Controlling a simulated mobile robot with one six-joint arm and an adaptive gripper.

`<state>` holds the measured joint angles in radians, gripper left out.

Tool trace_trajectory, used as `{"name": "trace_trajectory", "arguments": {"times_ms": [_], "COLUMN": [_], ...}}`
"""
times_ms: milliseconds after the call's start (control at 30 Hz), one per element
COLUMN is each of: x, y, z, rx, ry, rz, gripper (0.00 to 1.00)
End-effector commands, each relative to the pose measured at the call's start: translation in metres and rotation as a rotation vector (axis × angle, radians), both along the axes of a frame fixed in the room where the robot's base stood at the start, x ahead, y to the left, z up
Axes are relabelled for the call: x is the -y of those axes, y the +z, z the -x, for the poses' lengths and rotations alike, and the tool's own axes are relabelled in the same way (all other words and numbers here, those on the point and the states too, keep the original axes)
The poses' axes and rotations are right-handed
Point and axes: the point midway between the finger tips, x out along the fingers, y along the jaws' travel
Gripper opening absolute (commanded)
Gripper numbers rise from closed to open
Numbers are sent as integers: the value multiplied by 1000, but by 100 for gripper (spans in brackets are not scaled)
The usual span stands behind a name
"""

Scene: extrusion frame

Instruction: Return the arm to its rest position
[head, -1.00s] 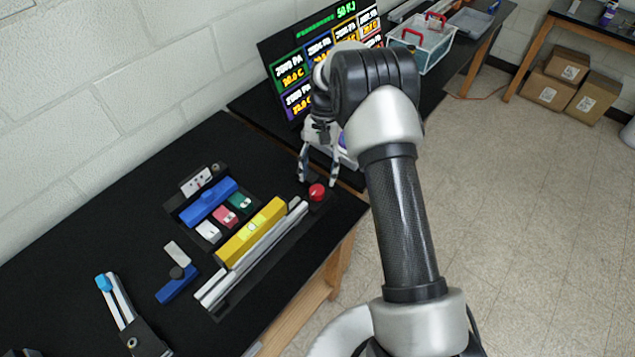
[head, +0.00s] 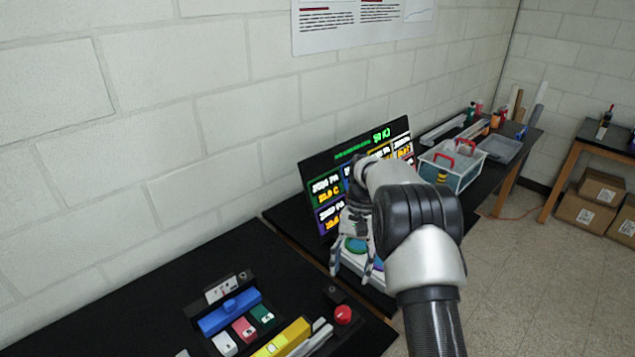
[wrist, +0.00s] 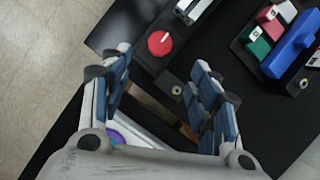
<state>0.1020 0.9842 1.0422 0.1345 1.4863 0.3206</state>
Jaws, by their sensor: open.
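My gripper (head: 354,272) is open and empty. In the head view it hangs fingers-down over the gap between the near black bench (head: 130,300) and the far bench, in front of the display screen (head: 322,190). My arm reaches in from the lower right. In the wrist view my gripper (wrist: 165,95) shows its two fingers spread wide, with the red round button (wrist: 160,43) beyond them and nothing between the pads. The red button (head: 343,314) also shows in the head view, below the gripper and apart from it.
A fixture with a blue bar (head: 230,312), coloured blocks and a yellow bar (head: 283,338) lies on the near bench. A white device with coloured round pads (head: 352,262) sits right behind my fingers. A clear bin with red handles (head: 450,170) stands on the far bench.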

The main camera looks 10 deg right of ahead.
Motion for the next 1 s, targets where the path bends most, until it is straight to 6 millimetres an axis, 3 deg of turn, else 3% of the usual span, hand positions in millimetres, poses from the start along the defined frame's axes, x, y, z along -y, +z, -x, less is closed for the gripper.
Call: {"name": "trace_trajectory", "arguments": {"times_ms": [167,367,500,700,867,1000], "x": [-2,-8,-11,-17,-19,-21], "y": [26,94,134,172,183,177], "z": [5,37,73,137,194,244], "rx": [45,173,270,409,517,611], "ry": [20,84,135,211,272,327], "rz": [7,27,47,78,105,131], "gripper": [56,56,56,56,56,56]}}
